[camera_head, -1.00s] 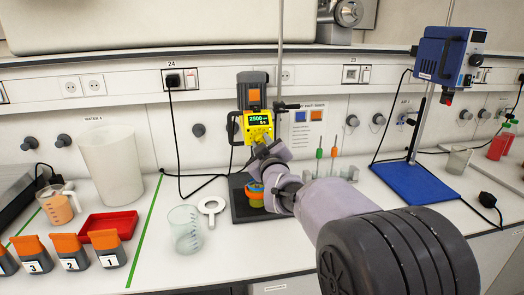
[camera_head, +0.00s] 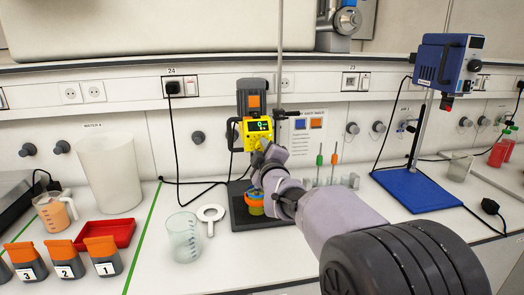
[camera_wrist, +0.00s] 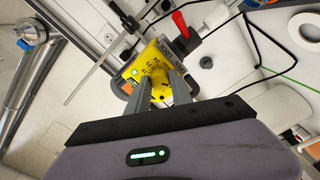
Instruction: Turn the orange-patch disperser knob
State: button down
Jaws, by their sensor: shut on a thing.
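The orange-patch disperser (camera_head: 254,103) stands upright at the back of the bench on a dark stand. It has a grey motor with an orange patch and a yellow front with a lit green display. Its yellow knob (camera_wrist: 160,92) shows between my fingers in the wrist view. My gripper (camera_wrist: 161,86) is shut on this knob. In the head view my gripper (camera_head: 262,152) reaches the lower yellow front and hides the knob. The display (camera_head: 258,127) shows a short reading, likely 0 on its top line.
A glass beaker (camera_head: 184,238) and a white ring (camera_head: 211,213) are at left. A blue disperser (camera_head: 448,62) on a blue base (camera_head: 415,192) stands at right.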

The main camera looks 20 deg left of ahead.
jog(key=c, duration=1.1)
grip_release()
jog(key=p+v, duration=0.1)
jog(key=v, duration=1.6)
jog(key=shift+s+d, duration=0.15)
jog(key=shift+d, duration=0.1)
